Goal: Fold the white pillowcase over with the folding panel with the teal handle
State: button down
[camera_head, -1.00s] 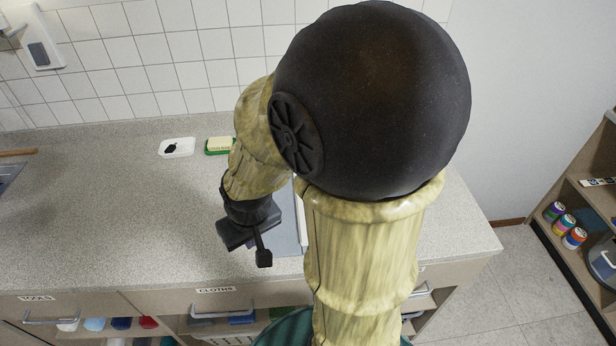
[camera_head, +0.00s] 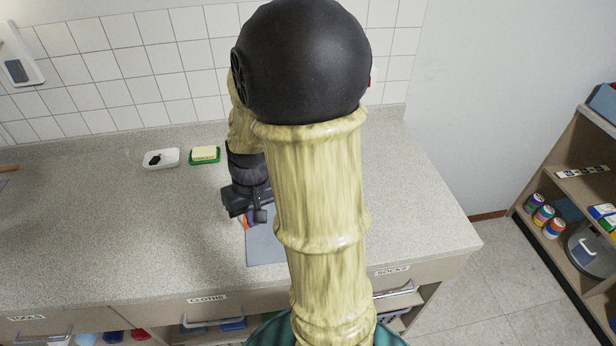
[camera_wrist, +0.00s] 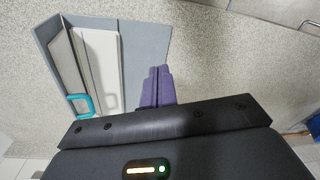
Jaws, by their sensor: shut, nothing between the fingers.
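The grey folding board (camera_wrist: 146,50) lies on the counter at the upper left of the wrist view. The white pillowcase (camera_wrist: 102,62) lies on it as a pale strip. The folding panel (camera_wrist: 66,62) with the teal handle (camera_wrist: 80,104) is along the board's left side and looks tilted up; its exact angle is unclear. My gripper (camera_wrist: 157,72) is shut and empty, over the board's right part, right of the pillowcase and apart from the handle. In the head view, my gripper (camera_head: 248,212) is above the board (camera_head: 264,248); my arm hides the pillowcase, panel and handle.
A green dish with a pale bar (camera_head: 205,155) and a white tray with a black item (camera_head: 160,159) stand near the tiled wall. The counter (camera_head: 110,235) left of the board is clear. Shelves with cans (camera_head: 543,216) stand at the right.

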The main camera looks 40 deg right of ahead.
jog(key=s+d+r+m+t+y+p, duration=0.1)
jog(key=d+r+m+y+p, duration=0.1)
jog(key=d, duration=1.1)
jog(key=s+d+r+m+t+y+p, duration=0.1)
jog(key=d+r+y+p, duration=0.3)
jog(key=d, duration=0.9)
jog(key=shift+d+m+t+p, duration=0.3)
jog(key=shift+m+t, duration=0.4)
jog(key=shift+t, duration=0.1)
jog(key=shift+w, duration=0.15)
jog(key=p+x, duration=0.4)
jog(key=x, duration=0.8)
jog(key=shift+a+f+p, duration=0.3)
jog(key=shift+a+p, duration=0.1)
jog(key=shift+w+a+f, duration=0.15)
jog(key=shift+a+f, duration=0.1)
jog(key=shift+f, duration=0.2)
